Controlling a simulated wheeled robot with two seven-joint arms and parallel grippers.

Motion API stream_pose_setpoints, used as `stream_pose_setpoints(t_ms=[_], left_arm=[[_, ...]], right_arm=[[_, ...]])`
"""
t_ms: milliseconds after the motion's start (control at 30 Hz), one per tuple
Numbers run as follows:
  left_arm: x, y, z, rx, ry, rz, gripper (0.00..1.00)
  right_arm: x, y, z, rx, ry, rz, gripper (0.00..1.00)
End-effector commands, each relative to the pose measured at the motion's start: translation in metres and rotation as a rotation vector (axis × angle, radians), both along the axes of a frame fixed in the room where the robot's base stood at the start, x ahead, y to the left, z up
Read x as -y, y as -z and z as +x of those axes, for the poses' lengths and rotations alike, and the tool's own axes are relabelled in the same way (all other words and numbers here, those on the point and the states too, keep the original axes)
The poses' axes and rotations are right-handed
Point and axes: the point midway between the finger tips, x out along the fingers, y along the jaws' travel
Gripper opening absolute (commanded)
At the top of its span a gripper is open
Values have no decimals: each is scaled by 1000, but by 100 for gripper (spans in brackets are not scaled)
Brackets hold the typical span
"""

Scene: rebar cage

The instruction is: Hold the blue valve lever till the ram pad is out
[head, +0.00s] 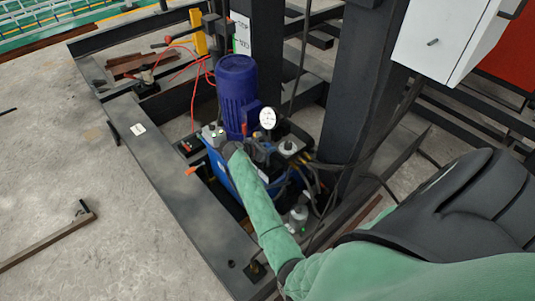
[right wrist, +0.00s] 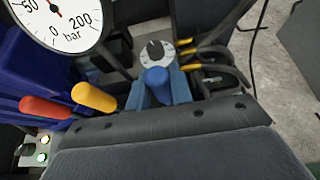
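The blue valve lever (right wrist: 157,80) stands upright in the middle of the right wrist view. I cannot make out the ram pad for certain in either view. My left gripper is not in view.
A red lever (right wrist: 45,107) and a yellow lever (right wrist: 93,97) stand left of the blue one. A pressure gauge (head: 268,118) and a purple-blue motor (head: 237,90) rise close by. Dark steel beams (head: 185,205) frame the unit. A white cabinet (head: 440,38) hangs upper right.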

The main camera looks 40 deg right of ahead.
Motion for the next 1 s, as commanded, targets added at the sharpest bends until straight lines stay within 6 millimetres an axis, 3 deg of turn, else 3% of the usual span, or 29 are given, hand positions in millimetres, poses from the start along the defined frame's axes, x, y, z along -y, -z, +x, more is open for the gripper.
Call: stream_pose_setpoints(t_ms=[1000], left_arm=[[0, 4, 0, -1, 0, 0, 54]], right_arm=[[-16, 1, -1, 11, 0, -131, 0]])
